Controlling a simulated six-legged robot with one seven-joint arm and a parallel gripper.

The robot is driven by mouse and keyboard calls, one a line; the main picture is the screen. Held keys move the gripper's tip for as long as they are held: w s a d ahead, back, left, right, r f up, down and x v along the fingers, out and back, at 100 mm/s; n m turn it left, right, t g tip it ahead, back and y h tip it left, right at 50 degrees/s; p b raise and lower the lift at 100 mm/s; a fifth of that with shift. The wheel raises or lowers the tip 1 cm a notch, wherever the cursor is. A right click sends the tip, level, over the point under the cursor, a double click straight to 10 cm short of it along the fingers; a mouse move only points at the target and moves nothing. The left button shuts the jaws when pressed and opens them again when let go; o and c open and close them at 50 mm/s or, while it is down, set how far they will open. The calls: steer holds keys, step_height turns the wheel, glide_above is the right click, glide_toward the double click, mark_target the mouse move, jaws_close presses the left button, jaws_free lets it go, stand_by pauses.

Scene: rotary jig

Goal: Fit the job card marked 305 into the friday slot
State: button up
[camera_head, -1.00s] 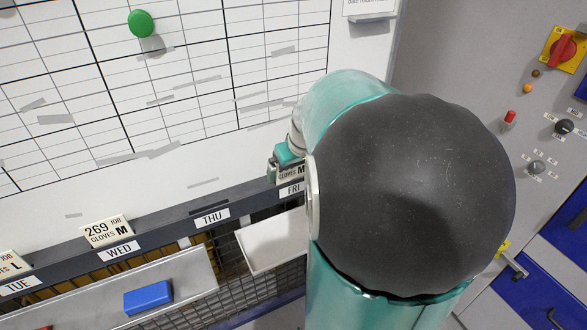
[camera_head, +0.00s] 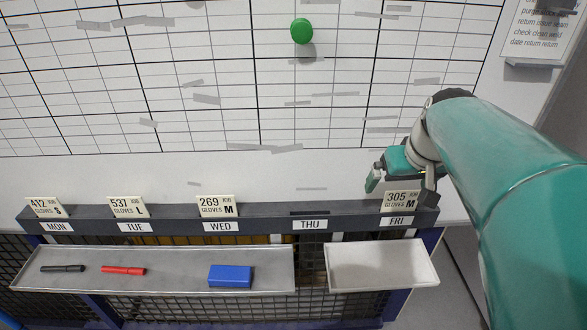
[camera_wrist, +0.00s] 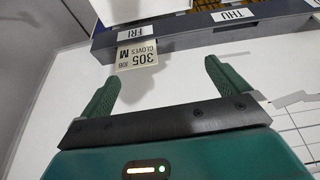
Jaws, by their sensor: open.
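The job card marked 305 (camera_head: 401,200) stands upright in the dark rail (camera_head: 265,221) above the FRI label (camera_head: 396,221). In the wrist view the 305 card (camera_wrist: 138,57) also sits against the rail by the FRI label (camera_wrist: 132,33), ahead of and between my fingertips. My gripper (camera_head: 400,184) is open and stands just above and beside the card, apart from it. In the wrist view both green fingers of my gripper (camera_wrist: 161,72) are spread with nothing between them. The card's lower edge is hidden in the rail.
Cards 412 (camera_head: 46,207), 537 (camera_head: 127,206) and 269 (camera_head: 217,206) stand above MON, TUE and WED. The THU slot (camera_head: 309,213) is empty. Below hang a grey tray (camera_head: 180,255) with pens and a blue block (camera_head: 230,276), and a white tray (camera_head: 380,265). A whiteboard (camera_head: 200,165) rises behind.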

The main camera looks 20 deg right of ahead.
steer(key=s+a+f+n, duration=0.1)
steer(key=s+a, duration=0.2)
steer(key=a, duration=0.7)
steer(key=s+a+f+n+t+y, duration=0.1)
steer(key=s+a+f, duration=0.1)
steer(key=a, duration=0.8)
steer(key=shift+s+a+f+n, duration=0.2)
steer(key=shift+s+n, duration=0.2)
steer(key=shift+s, duration=0.4)
